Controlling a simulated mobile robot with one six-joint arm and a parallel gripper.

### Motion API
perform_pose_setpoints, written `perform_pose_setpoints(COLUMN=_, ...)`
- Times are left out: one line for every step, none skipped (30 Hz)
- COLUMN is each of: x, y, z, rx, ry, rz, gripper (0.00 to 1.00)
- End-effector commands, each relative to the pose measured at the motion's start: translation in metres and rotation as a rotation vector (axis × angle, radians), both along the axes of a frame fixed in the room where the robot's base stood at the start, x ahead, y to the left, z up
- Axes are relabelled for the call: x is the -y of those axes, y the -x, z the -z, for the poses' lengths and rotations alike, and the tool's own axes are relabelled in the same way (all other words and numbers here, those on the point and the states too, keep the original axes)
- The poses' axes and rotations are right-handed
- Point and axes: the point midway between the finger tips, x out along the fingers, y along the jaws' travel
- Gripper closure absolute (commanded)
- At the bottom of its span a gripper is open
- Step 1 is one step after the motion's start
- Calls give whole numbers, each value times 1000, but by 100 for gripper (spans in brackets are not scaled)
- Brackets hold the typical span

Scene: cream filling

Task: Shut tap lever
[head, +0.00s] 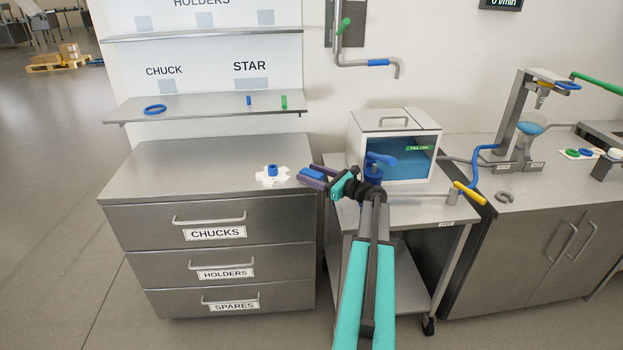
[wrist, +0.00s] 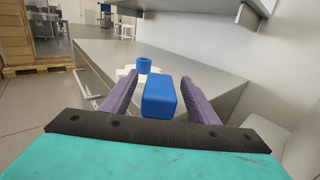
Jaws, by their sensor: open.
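No lever is labelled as the tap lever, and I cannot tell which one is meant. A yellow-handled lever (head: 469,192) sticks out over the right edge of the small cart. A green lever (head: 345,24) is on the wall pipe, and a green-handled bar (head: 598,83) is at the dispenser on the far right. My gripper (head: 312,177) is open over the gap between drawer cabinet and cart, pointing left, away from these levers. A blue block (wrist: 159,97) lies between its purple fingers; I cannot tell whether it is part of the gripper.
A white star piece with a blue cylinder (head: 272,169) stands on the drawer cabinet (head: 150,170), near my fingers. A glass-fronted box (head: 395,122) stands on the cart (head: 440,212) behind my wrist. A shelf (head: 200,104) hangs above the cabinet, whose left top is clear.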

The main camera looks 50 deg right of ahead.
Motion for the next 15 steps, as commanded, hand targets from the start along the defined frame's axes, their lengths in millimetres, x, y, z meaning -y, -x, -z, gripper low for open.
perform_pose_setpoints(x=0, y=0, z=0, rx=0, ry=0, rz=0, gripper=45)
perform_pose_setpoints(x=0, y=0, z=0, rx=0, ry=0, rz=0, gripper=45)
perform_pose_setpoints(x=0, y=0, z=0, rx=0, ry=0, rz=0, gripper=45)
perform_pose_setpoints(x=0, y=0, z=0, rx=0, ry=0, rz=0, gripper=45)
perform_pose_setpoints(x=0, y=0, z=0, rx=0, ry=0, rz=0, gripper=45)
perform_pose_setpoints(x=0, y=0, z=0, rx=0, ry=0, rz=0, gripper=45)
perform_pose_setpoints(x=0, y=0, z=0, rx=0, ry=0, rz=0, gripper=45)
perform_pose_setpoints(x=0, y=0, z=0, rx=0, ry=0, rz=0, gripper=45)
perform_pose_setpoints(x=0, y=0, z=0, rx=0, ry=0, rz=0, gripper=45)
perform_pose_setpoints(x=0, y=0, z=0, rx=0, ry=0, rz=0, gripper=45)
perform_pose_setpoints(x=0, y=0, z=0, rx=0, ry=0, rz=0, gripper=50)
perform_pose_setpoints(x=0, y=0, z=0, rx=0, ry=0, rz=0, gripper=57)
perform_pose_setpoints(x=0, y=0, z=0, rx=0, ry=0, rz=0, gripper=62)
perform_pose_setpoints(x=0, y=0, z=0, rx=0, ry=0, rz=0, gripper=67)
perform_pose_setpoints(x=0, y=0, z=0, rx=0, ry=0, rz=0, gripper=74)
